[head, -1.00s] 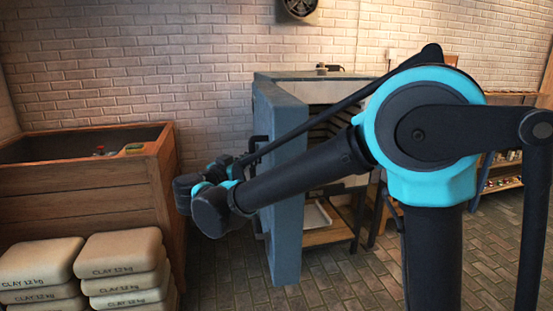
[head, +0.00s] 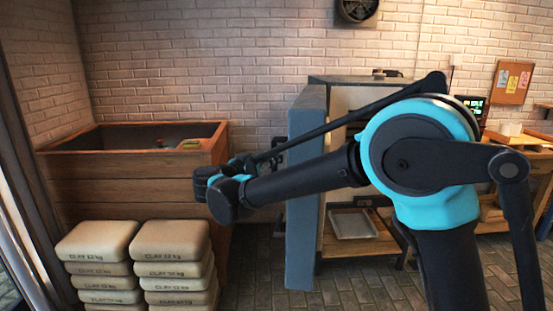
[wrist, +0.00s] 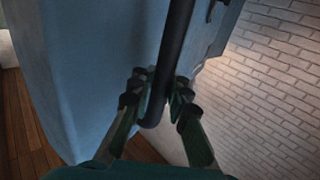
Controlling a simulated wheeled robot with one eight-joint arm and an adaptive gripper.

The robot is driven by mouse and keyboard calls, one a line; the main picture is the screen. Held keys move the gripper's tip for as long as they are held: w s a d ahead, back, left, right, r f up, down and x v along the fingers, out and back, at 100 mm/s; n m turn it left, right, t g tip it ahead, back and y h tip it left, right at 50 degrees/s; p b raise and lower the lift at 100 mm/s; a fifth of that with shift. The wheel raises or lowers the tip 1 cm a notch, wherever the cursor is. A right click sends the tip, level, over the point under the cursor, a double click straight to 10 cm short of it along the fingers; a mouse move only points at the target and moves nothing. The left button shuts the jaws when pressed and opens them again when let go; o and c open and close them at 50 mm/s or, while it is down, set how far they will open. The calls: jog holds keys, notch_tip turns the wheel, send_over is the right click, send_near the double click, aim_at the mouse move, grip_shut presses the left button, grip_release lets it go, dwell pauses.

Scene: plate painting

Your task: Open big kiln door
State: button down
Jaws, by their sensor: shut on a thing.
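The big kiln (head: 345,90) stands against the back wall in the head view. Its blue-grey door (head: 303,215) stands swung open, its edge facing me, left of the kiln opening. In the wrist view the door's blue-grey face (wrist: 95,60) fills the left side. A dark bar handle (wrist: 175,45) runs down beside that face. My gripper (wrist: 160,86) is shut on the handle near its lower end, one finger on each side. In the head view my wrist is left of the door and hides the fingers.
A wooden bin (head: 140,188) stands left of the door, close to my wrist. Stacked clay bags (head: 170,240) sit in front of it. A tray (head: 352,224) lies on a low shelf under the kiln. Tiled floor shows in front of the kiln.

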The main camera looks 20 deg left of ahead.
jog(key=shift+s, duration=0.1)
jog(key=c, duration=1.5)
grip_release()
jog(key=shift+o, duration=0.2)
jog(key=v, duration=1.2)
